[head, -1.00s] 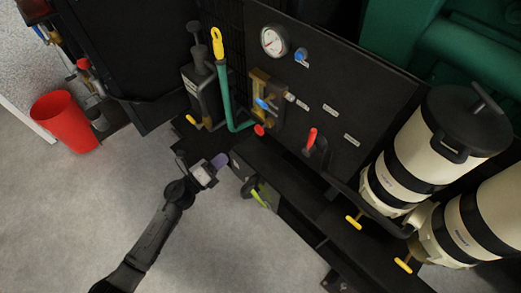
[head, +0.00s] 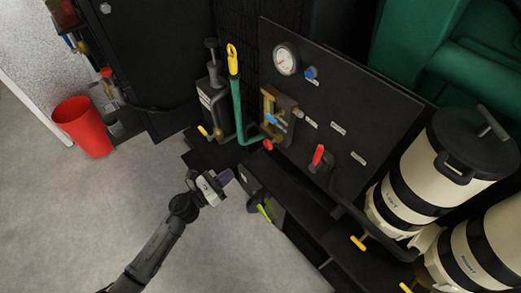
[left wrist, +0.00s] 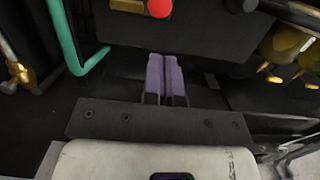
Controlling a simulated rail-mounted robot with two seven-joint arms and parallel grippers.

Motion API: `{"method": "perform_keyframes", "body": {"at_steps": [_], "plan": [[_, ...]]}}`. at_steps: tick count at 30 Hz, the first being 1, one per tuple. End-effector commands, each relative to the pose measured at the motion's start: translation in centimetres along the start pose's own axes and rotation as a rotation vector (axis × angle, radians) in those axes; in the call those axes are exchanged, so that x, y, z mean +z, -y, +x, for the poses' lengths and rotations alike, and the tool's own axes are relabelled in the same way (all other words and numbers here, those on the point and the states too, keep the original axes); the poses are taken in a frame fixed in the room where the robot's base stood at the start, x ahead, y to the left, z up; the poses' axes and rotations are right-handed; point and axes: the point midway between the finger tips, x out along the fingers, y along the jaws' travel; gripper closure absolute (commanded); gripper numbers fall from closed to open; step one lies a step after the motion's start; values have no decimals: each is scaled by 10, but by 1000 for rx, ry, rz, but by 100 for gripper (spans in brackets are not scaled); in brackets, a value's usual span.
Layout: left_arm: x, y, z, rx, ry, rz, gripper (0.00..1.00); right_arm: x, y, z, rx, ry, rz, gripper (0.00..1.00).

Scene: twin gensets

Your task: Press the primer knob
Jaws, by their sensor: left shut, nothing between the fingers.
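No visible label reads primer, so I cannot tell which knob it is. A black pump (head: 216,95) with an upright plunger knob (head: 211,45) stands left of the black gauge panel (head: 345,115). A small blue knob (head: 310,72) sits beside the gauge (head: 286,60) on the panel. My left gripper (head: 225,177) is shut and empty, in front of and below the panel, apart from the knobs. Its purple fingertips (left wrist: 167,78) are together in the left wrist view. My right gripper is not in view.
A brass valve (head: 278,108), red knob (head: 268,144) and red lever (head: 318,156) are nearby. Cream canisters (head: 400,190) stand right. A red bucket (head: 82,126) is on the left floor. Front floor is clear.

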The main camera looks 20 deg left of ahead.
Motion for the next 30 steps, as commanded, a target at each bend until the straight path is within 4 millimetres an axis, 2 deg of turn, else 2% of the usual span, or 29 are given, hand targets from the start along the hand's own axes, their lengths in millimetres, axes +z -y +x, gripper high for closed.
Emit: {"method": "perform_keyframes", "body": {"at_steps": [8,13,30], "plan": [[0,0,0,0,0,-1,100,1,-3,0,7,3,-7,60],[-1,0,10,0,0,-2,100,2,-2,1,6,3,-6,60],[-1,0,109,0,2,-2,100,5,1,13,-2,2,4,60]]}}
